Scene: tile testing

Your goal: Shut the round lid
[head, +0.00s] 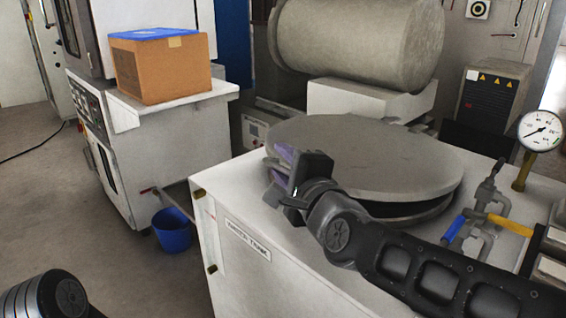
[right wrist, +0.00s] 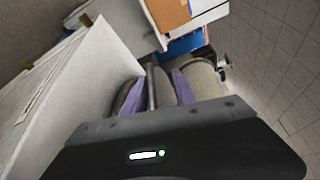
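The round lid (head: 370,150) is a broad grey disc on the white cabinet (head: 290,270). It sits slightly raised, with a dark gap (head: 415,212) between it and the rim below at the front right. My right gripper (head: 279,165) is at the lid's left edge, with its purple finger pads apart. In the right wrist view the fingers (right wrist: 156,92) also stand apart, with grey and dark edges showing between them. Whether they touch the lid is unclear. My left gripper is out of view; only part of my left arm shows at bottom left.
A pressure gauge (head: 541,131) and pipe valves with yellow (head: 510,224) and blue handles stand right of the lid. A large grey drum (head: 360,45) is behind. A cardboard box (head: 162,68) and blue bucket (head: 172,230) are at left.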

